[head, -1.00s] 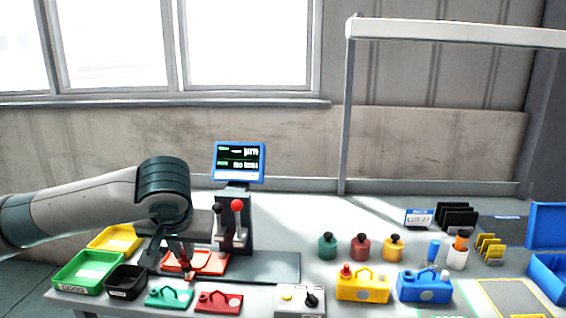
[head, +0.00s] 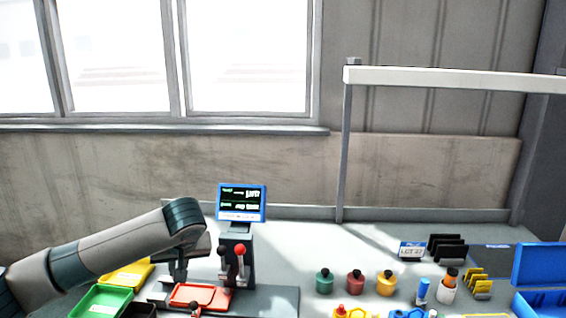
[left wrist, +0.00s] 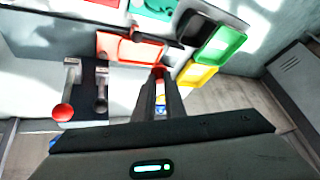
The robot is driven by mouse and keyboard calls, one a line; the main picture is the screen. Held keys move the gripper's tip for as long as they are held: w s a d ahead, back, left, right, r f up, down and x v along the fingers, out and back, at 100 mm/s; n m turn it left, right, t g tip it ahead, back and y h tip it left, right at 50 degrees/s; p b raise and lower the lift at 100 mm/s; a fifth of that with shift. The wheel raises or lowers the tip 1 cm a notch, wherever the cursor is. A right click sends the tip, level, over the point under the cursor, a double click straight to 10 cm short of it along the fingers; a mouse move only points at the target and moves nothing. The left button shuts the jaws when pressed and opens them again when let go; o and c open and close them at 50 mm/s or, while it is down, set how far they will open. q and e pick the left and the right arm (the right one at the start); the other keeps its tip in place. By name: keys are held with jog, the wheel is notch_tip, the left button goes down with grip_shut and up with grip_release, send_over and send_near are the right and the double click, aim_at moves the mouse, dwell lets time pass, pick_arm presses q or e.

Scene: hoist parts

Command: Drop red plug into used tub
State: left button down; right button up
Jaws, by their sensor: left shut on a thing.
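My left gripper (left wrist: 158,82) is shut on a small red thing, taken to be the red plug (left wrist: 158,70), of which only a bit shows at the fingertips in the left wrist view. In the head view the left gripper (head: 178,272) hangs by the orange-red tray (head: 210,306), near the lever press; the plug cannot be made out clearly there. A black tub (head: 124,309), cut by the lower edge, lies to the left; it also shows in the left wrist view (left wrist: 196,26). I cannot read its label. My right gripper is not in view.
A green tub (head: 85,306) and a yellow tub (head: 133,274) stand beside the black tub. The press levers (head: 240,262) and a screen (head: 241,202) stand close right of my left gripper. Coloured weights (head: 356,282) stand farther right.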

pick_arm(q)
jog(key=a+f+n+g+y+p, duration=0.1)
jog(key=a+f+n+p, duration=0.1)
jog(key=a+p, duration=0.5)
jog(key=s+a+f+n+g+p, duration=0.1)
jog(key=a+f+n+p, duration=0.1)
jog(key=a+p, duration=0.6)
jog(key=shift+s+n+y+p, duration=0.3)
jog(key=shift+n+y, duration=0.1)
jog(key=shift+n, duration=0.1)
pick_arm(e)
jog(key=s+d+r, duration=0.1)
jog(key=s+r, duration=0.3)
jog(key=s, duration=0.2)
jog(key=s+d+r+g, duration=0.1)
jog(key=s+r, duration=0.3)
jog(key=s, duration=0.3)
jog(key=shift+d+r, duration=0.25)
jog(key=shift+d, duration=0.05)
pick_arm(q)
jog(key=shift+f, duration=0.15)
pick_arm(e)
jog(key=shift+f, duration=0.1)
pick_arm(q)
notch_tip(320, 180, down, 6)
jog(key=b, duration=0.6)
jog(key=shift+b, duration=0.35)
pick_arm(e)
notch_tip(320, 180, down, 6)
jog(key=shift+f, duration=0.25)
